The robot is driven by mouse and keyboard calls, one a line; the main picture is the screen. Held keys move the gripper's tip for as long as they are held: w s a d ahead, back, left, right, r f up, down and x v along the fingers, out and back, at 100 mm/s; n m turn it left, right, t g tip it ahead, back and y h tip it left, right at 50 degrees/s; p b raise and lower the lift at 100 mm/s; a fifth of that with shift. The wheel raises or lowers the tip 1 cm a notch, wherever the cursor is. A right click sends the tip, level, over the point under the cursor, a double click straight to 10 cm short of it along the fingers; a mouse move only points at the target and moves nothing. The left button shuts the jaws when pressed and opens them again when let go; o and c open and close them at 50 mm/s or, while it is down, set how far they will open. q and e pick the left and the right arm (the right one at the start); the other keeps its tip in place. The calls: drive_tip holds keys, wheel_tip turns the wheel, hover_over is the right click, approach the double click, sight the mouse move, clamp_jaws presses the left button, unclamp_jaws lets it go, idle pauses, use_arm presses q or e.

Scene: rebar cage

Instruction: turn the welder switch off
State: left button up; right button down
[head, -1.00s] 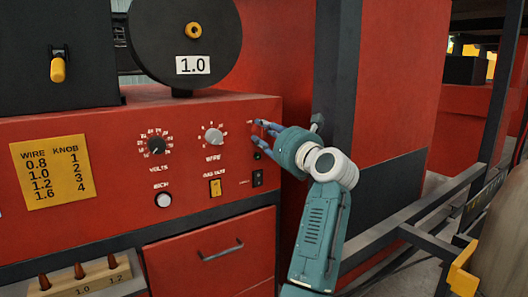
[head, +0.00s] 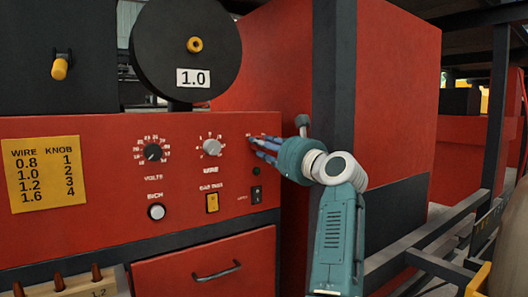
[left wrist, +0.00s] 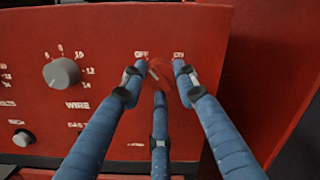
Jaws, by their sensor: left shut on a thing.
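The welder's red front panel (head: 105,220) fills the left of the head view. The red welder switch (left wrist: 158,72) is at the panel's upper right, under OFF and ON labels in the left wrist view. In the head view my fingers cover it. My left gripper (head: 262,147) comes to the panel from the right. In the left wrist view its three blue fingers (left wrist: 157,85) are shut around the switch, one on each side and one below. Which label the switch points to is hard to tell. My right gripper is not in view.
Left of the switch are the wire knob (head: 211,147) and the volts knob (head: 152,152). Below are a yellow switch (head: 212,202) and a black rocker (head: 256,194). A dark post (head: 334,80) stands behind my arm. A spool (head: 186,75) is above the panel.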

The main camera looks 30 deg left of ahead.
use_arm(q)
drive_tip(key=shift+r+n, duration=0.2)
drive_tip(key=shift+n, duration=0.1)
drive_tip(key=o, duration=1.2)
drive_tip(key=shift+c, duration=0.2)
drive_tip(key=shift+f, duration=0.1)
